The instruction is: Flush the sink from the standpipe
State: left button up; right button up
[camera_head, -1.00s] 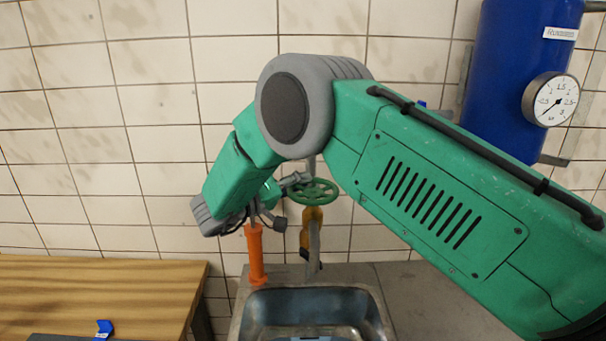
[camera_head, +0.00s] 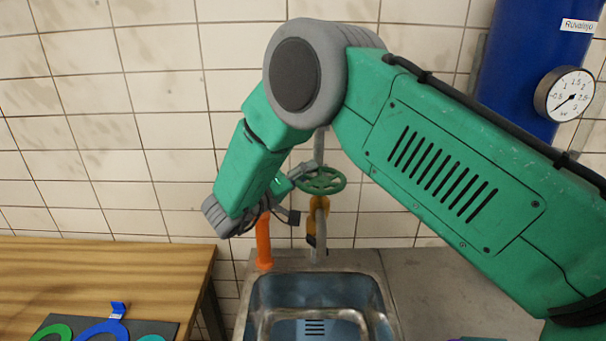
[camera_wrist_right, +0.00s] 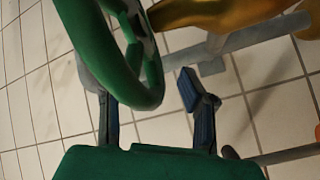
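The standpipe (camera_head: 319,148) rises behind the sink, with a green handwheel (camera_head: 322,181) on its valve and a yellow-brown part (camera_head: 318,212) below. The steel sink (camera_head: 262,325) lies under it. My right gripper (camera_head: 299,192) is at the left side of the handwheel. In the right wrist view the handwheel (camera_wrist_right: 133,75) is close, and part of its rim shows between the two spread fingers of my right gripper (camera_wrist_right: 148,100). The fingers are apart; whether one touches the rim I cannot tell. My left gripper is not in view.
An orange upright piece (camera_head: 264,243) stands at the sink's back left corner, close below my right gripper. A wooden table (camera_head: 100,270) with a dark board (camera_head: 160,328) and coloured rings is at left. A blue tank (camera_head: 520,60) with a gauge (camera_head: 565,94) is at right.

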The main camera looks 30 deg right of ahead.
jog(key=v, duration=1.2)
jog(key=shift+f, duration=0.2)
jog(key=shift+w, duration=0.15)
jog(key=shift+d, duration=0.15)
